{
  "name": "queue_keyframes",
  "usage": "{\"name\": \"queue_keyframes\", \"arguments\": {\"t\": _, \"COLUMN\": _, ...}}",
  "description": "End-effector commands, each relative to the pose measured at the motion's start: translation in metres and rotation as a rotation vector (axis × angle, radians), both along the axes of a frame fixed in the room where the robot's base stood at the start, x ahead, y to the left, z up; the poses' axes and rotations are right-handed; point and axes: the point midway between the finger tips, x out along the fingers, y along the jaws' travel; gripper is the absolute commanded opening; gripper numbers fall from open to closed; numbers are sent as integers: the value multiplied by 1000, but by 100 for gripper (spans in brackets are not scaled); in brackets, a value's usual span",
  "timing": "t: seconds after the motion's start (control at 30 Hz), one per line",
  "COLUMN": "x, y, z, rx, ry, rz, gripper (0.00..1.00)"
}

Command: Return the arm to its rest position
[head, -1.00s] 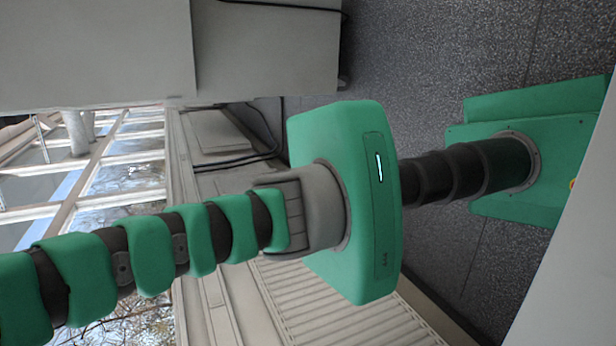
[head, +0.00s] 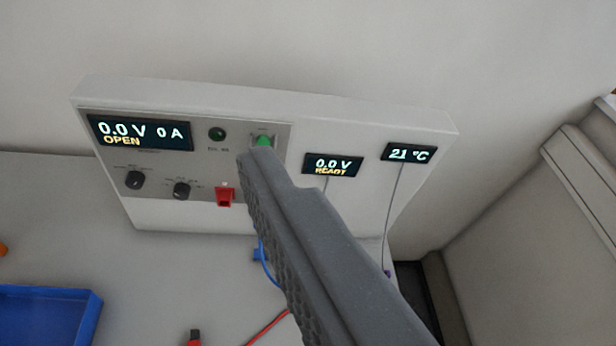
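My gripper (head: 268,172) shows as a dark grey finger with a ridged side, reaching up from the lower right. Only this finger can be made out, so its opening cannot be judged. In the picture its tip overlaps the area just below a green button (head: 263,141) on the battery cycler (head: 285,108). I cannot tell whether it touches the panel. Nothing held is visible. The left display (head: 140,133) reads 0.0 V, 0 A, OPEN. The middle display (head: 332,165) reads 0.0 V, READY. The right display (head: 408,153) reads 21 °C.
The panel also has a dark green lamp (head: 217,134), two black knobs (head: 134,180) and a red switch (head: 225,196). A blue tray (head: 45,315) sits at the lower left of the grey bench (head: 150,270). Blue and red leads lie near the finger. A wall rises behind.

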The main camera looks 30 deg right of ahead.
Motion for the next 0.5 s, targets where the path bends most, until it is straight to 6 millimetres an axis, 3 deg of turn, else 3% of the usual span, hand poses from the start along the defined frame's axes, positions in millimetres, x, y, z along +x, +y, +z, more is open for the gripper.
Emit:
{"name": "queue_keyframes", "arguments": {"t": 0.03, "x": -9, "y": -1, "z": 11, "rx": 23, "ry": -29, "rz": -9, "gripper": 83}}
{"name": "queue_keyframes", "arguments": {"t": 0.17, "x": -19, "y": -2, "z": 23, "rx": 61, "ry": -65, "rz": -21, "gripper": 83}}
{"name": "queue_keyframes", "arguments": {"t": 0.5, "x": -20, "y": -2, "z": 22, "rx": 66, "ry": -68, "rz": -23, "gripper": 83}}
